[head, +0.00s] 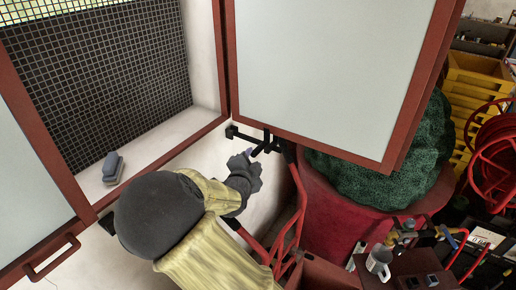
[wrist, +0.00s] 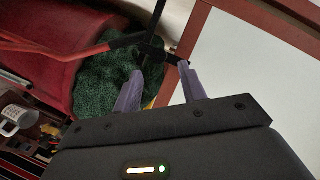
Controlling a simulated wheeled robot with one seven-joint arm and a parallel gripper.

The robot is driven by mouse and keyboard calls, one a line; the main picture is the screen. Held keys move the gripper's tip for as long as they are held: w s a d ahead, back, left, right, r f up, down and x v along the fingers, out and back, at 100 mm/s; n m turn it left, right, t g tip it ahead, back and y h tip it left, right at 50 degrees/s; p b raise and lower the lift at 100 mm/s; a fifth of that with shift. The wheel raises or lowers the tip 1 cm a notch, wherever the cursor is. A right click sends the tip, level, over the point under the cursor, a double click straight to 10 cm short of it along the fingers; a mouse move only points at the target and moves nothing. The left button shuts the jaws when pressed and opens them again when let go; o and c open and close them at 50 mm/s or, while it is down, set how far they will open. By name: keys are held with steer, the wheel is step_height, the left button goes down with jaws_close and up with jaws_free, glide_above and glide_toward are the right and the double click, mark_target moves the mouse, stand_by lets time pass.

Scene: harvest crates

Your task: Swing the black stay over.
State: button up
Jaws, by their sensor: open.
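The black stay (head: 240,135) is a thin dark bar at the lower edge of the open right casement (head: 330,75), by the corner of the red window frame. In the wrist view the stay (wrist: 151,42) shows as crossing dark bars just beyond my fingertips. My gripper (head: 259,151) is open, with its purple fingers close below the stay. In the wrist view my gripper (wrist: 160,68) has its fingers apart, one on each side of the junction of the bars. I cannot tell whether they touch it. My wrist hides part of the sill.
A grey-blue block (head: 112,168) lies on the sill. A red pot (head: 345,210) with a dark green bush (head: 385,165) stands below the casement. A white mug (head: 379,261) is at the lower right. Yellow crates (head: 475,85) and a red hose reel (head: 495,145) stand further right.

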mark_target(258, 150)
steer(key=p+x, duration=0.2)
steer(key=x, duration=0.6)
steer(key=shift+c, duration=0.2)
jaws_close()
